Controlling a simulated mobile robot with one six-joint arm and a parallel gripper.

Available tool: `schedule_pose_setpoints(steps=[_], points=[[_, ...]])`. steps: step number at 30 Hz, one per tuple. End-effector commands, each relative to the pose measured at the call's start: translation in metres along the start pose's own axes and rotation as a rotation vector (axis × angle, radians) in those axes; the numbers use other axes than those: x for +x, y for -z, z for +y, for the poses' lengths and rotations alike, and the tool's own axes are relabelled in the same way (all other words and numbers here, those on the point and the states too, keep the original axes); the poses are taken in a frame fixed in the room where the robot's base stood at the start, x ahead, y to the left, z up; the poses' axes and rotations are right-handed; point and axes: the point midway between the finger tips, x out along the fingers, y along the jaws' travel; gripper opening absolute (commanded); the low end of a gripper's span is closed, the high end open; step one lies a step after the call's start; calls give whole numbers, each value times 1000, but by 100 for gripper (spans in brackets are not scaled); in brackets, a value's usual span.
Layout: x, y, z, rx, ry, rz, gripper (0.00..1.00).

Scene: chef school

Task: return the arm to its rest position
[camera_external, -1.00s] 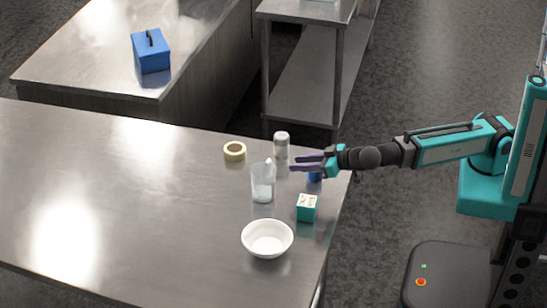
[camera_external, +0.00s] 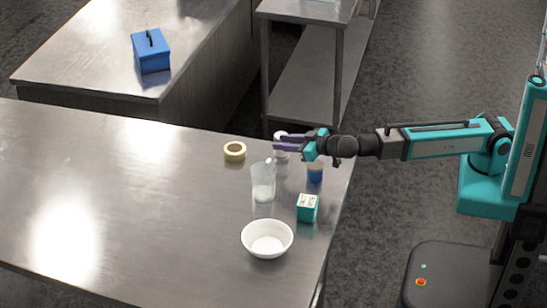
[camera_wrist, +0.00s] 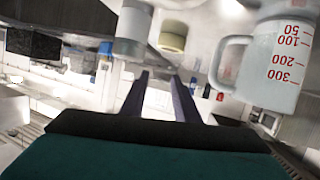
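My arm reaches left from its teal column over the right end of the steel table (camera_external: 130,200). My gripper (camera_external: 276,145) is above the tabletop, level with the white-grey can (camera_external: 281,157), which it partly hides. In the wrist view, the two dark purple fingers (camera_wrist: 161,92) stand apart with nothing between them, so my gripper is open and empty. The can (camera_wrist: 133,30) shows just beyond the fingers in the wrist view, near the tape roll (camera_wrist: 173,37), with the measuring jug (camera_wrist: 272,62) to the right.
Close below my gripper stand the clear jug (camera_external: 263,182), a blue-and-white container (camera_external: 315,172), a teal box (camera_external: 307,207) and a white bowl (camera_external: 267,238). A yellow tape roll (camera_external: 235,151) lies left. A blue box (camera_external: 151,51) stands on the back counter. The table's left part is clear.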

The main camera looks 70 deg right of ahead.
Motion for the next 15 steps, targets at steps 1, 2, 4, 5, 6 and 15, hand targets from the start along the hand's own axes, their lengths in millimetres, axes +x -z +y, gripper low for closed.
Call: schedule_pose_setpoints(steps=[1,2,4,5,6,15], points=[[17,5,11,-8,-26,8,28],[25,7,18,-13,-39,13,28],[43,12,34,-25,-68,24,28],[50,14,41,-30,-80,29,28],[60,17,50,-36,-96,35,28],[131,34,128,-97,-218,71,28]])
